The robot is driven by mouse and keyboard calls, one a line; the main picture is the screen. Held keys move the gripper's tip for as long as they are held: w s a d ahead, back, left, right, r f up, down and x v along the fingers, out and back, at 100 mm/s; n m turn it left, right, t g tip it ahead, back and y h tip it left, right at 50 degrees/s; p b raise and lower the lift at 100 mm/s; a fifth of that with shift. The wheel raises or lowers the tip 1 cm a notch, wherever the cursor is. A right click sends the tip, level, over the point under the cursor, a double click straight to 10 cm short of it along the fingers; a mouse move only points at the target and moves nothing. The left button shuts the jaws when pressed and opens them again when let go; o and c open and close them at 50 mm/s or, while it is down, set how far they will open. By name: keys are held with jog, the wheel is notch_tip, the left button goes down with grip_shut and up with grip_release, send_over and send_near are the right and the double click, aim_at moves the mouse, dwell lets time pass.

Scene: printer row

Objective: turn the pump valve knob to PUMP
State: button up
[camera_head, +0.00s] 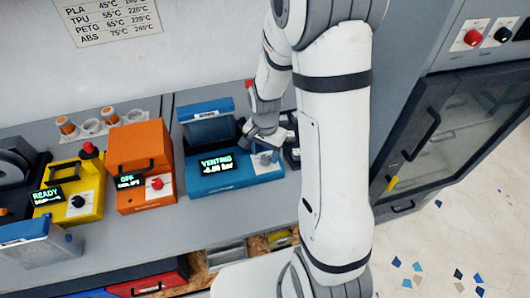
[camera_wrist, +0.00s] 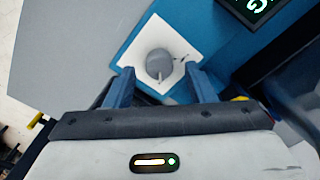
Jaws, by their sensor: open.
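The blue pump unit (camera_head: 207,182) stands on the bench, with its lid raised at the back and a lit screen (camera_head: 217,164) reading VENTING and a pressure figure. Its grey valve knob (camera_head: 265,160) sits on a pale plate at the unit's right front. In the wrist view the round knob (camera_wrist: 160,64) shows on the white plate (camera_wrist: 182,46). My gripper (camera_wrist: 161,75) is open, with one blue finger on each side of the knob's near part. I cannot tell whether they touch it.
An orange unit (camera_head: 140,150) with a red knob and a yellow unit (camera_head: 85,185) with a black knob stand to the left. A dark-doored cabinet (camera_head: 440,135) stands at right.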

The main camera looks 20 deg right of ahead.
jog(key=shift+f, duration=0.75)
jog(key=shift+c, duration=0.4)
jog(key=c, duration=0.9)
